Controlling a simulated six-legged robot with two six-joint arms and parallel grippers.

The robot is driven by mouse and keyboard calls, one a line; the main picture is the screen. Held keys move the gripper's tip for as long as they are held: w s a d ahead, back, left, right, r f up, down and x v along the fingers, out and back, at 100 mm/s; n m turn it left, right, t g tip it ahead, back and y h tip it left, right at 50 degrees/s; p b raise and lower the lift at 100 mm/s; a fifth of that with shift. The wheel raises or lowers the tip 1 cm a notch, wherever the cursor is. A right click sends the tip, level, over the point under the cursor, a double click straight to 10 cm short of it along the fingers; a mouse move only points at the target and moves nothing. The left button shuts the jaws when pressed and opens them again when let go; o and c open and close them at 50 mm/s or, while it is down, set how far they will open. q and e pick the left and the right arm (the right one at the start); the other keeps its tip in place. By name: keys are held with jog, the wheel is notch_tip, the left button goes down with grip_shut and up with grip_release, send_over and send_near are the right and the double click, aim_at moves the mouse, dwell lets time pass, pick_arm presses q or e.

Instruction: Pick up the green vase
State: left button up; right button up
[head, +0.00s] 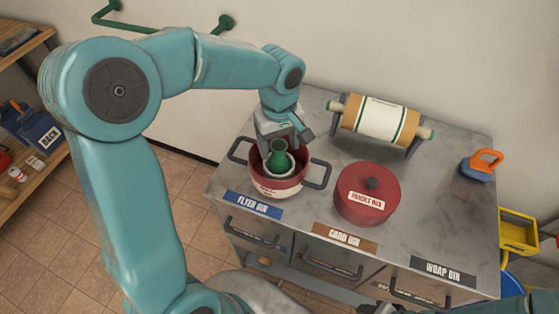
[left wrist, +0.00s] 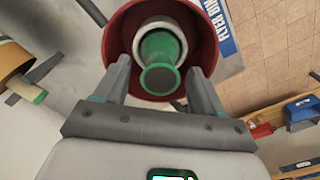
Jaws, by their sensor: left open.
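The green vase (head: 281,156) stands inside an open red pot with two dark handles (head: 277,186) on the grey counter. In the left wrist view the vase (left wrist: 160,62) shows its green neck and rim, with a pale ring around it, inside the red pot (left wrist: 117,35). My left gripper (left wrist: 160,80) is open, with one finger on each side of the vase's rim. In the head view my left gripper (head: 283,137) is above the pot, over the vase. I cannot tell whether the fingers touch it. My right gripper is not in view.
A red lidded pot (head: 366,195) labelled "fragile" stands right of the open pot. A paper roll on a stand (head: 380,121) is behind. An orange-and-blue tool (head: 481,164) lies at the right. The counter (head: 430,205) is bare between them.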

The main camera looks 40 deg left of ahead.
pick_arm(q)
notch_tip(320, 180, down, 2)
jog(key=shift+a+f, duration=0.1)
jog(key=shift+c, duration=0.4)
grip_shut()
